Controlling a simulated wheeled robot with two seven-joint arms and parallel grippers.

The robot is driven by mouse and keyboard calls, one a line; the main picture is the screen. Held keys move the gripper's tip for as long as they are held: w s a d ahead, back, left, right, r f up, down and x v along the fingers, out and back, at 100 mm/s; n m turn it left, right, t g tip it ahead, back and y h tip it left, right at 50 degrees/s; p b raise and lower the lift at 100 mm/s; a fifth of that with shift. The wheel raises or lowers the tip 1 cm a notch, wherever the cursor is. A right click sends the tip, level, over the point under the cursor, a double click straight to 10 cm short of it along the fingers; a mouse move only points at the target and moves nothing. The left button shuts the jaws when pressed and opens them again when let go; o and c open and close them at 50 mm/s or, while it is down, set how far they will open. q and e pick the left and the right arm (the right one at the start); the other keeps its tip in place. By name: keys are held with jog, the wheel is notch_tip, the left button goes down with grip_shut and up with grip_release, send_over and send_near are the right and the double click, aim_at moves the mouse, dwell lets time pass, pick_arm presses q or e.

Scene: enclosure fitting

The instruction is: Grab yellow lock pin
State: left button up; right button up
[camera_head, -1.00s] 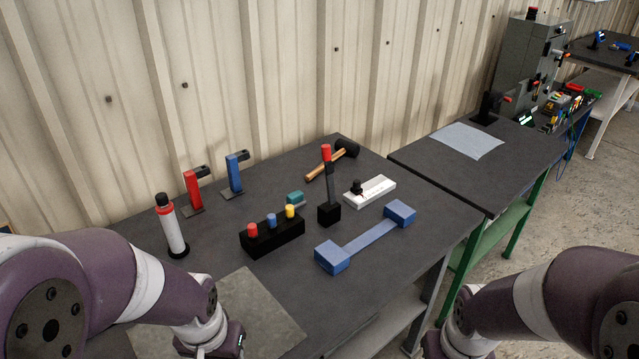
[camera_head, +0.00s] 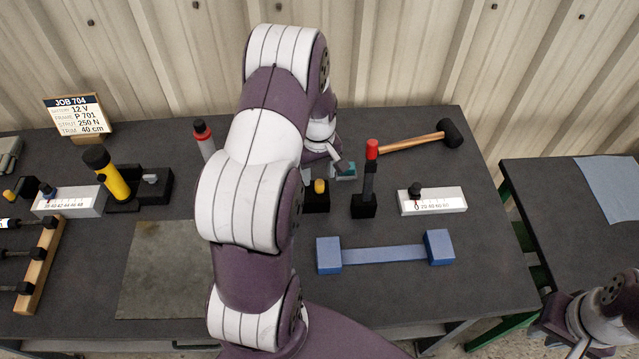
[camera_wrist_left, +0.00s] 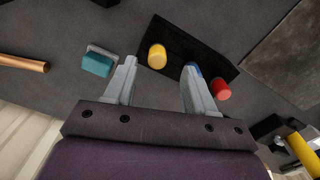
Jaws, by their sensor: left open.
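The yellow lock pin (camera_head: 320,186) stands upright in a black block (camera_head: 318,203), which my left arm largely hides in the head view. In the left wrist view the yellow pin (camera_wrist_left: 156,56) shows between the fingertips of my left gripper (camera_wrist_left: 160,66), which is open and empty. The blue pin (camera_wrist_left: 192,70) is partly hidden behind one finger. The red pin (camera_wrist_left: 221,89) is just beyond that finger.
A teal piece (camera_wrist_left: 97,62) lies beside the block. A red-topped lever (camera_head: 370,178), a white scale block (camera_head: 432,201), a hammer (camera_head: 412,142) and a blue bar (camera_head: 385,254) are to the right. A grey mat (camera_head: 165,270) lies left of my arm.

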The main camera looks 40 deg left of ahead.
aim_at(320, 183)
pick_arm(q)
jog(key=f, duration=0.1)
jog(key=f+p, duration=0.1)
jog(key=f, duration=0.3)
jog(key=shift+w+d, duration=0.2)
jog(key=shift+w, duration=0.05)
jog(key=shift+s+a, duration=0.1)
jog(key=shift+s, duration=0.05)
jog(key=c, duration=0.4)
grip_shut()
